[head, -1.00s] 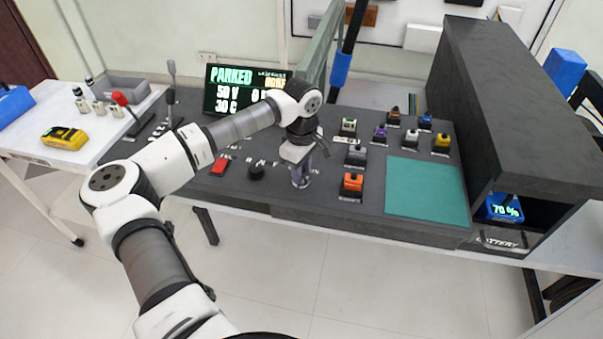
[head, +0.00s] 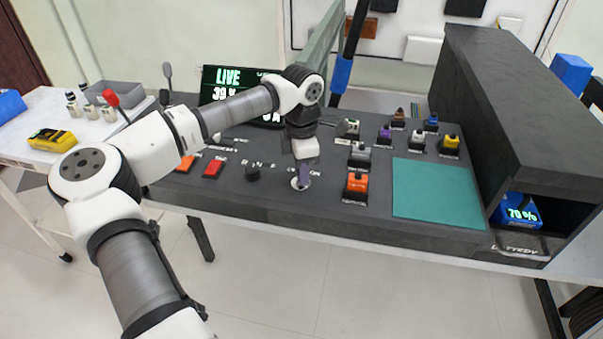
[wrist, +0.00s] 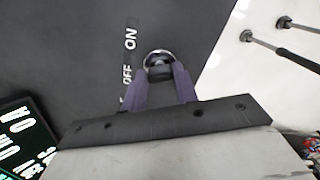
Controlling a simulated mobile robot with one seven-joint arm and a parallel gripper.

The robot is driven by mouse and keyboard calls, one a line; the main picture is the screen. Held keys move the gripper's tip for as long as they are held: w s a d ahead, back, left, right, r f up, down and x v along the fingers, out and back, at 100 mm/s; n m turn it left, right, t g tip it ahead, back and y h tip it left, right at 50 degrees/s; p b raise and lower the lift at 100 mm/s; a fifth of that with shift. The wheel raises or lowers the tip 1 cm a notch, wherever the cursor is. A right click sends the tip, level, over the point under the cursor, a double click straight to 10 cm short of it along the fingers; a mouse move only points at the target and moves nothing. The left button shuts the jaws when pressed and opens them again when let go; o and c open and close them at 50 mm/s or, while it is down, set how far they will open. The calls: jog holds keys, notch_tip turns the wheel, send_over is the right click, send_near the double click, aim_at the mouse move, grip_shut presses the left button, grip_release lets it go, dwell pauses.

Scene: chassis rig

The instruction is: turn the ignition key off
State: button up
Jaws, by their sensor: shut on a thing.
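The ignition switch (wrist: 159,58) shows in the wrist view as a silver ring with a dark centre, beside white ON and OFF labels (wrist: 129,55) on the dark panel. In the head view, its silver collar (head: 299,185) is on the front part of the panel. My gripper (wrist: 160,74) points down at it, its two purple fingers shut on the key at the ring. The fingers hide most of the key, so I cannot tell its exact angle. The display (head: 228,80) reads LIVE, partly covered by my arm.
An orange module (head: 356,184) stands just right of the switch, and a dark knob (head: 252,173) and a red button (head: 213,168) are to its left. Several small modules stand behind. A teal mat (head: 440,195) lies clear at right, beside a dark shelf (head: 510,110).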

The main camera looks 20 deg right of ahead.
jog(key=shift+n, duration=0.5)
jog(key=o, duration=1)
notch_tip(320, 180, up, 14)
jog(key=shift+f+b, duration=0.1)
jog(key=shift+b, duration=0.65)
